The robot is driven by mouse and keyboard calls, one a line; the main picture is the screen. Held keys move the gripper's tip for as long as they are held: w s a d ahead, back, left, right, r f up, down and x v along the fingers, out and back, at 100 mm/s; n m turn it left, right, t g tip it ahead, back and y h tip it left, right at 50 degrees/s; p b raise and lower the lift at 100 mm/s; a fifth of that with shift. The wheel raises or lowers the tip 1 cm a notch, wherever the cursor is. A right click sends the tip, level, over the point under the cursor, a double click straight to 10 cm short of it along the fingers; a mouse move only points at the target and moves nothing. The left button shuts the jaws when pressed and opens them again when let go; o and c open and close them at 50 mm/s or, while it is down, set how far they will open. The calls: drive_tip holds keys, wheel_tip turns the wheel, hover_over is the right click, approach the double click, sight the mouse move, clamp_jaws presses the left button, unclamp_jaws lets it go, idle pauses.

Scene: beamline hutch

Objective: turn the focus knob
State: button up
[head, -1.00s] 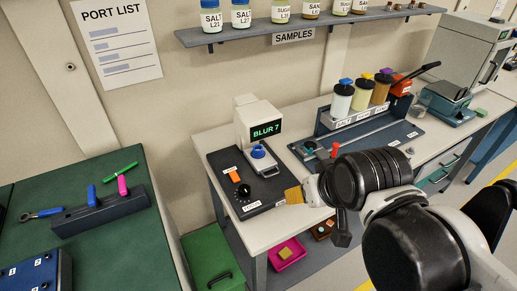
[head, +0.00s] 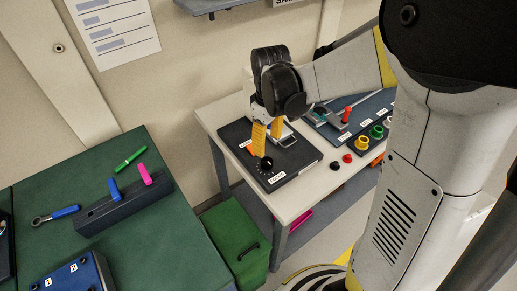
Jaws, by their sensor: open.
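The focus knob (head: 266,164) is a small black dial on a dark base plate (head: 293,163) on the white table, with a label in front of it. My gripper (head: 266,146) points down over the plate, its yellow fingers apart. The nearer finger overlaps the knob's upper edge in the picture; I cannot tell whether it touches. An orange piece (head: 249,145) lies just left of the fingers. My wrist hides the instrument's body and its display.
Several coloured knobs or rings (head: 361,143) and a red-topped piece (head: 347,113) stand to the right. A green bench (head: 160,240) with a dark tool rack (head: 125,208) is at left. A green box (head: 232,240) sits on the floor between bench and table.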

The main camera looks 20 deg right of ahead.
sight(267, 161)
wheel_tip(267, 161, down, 10)
drive_tip(key=b, duration=0.3)
drive_tip(key=shift+r, duration=0.25)
drive_tip(key=c, duration=1.2)
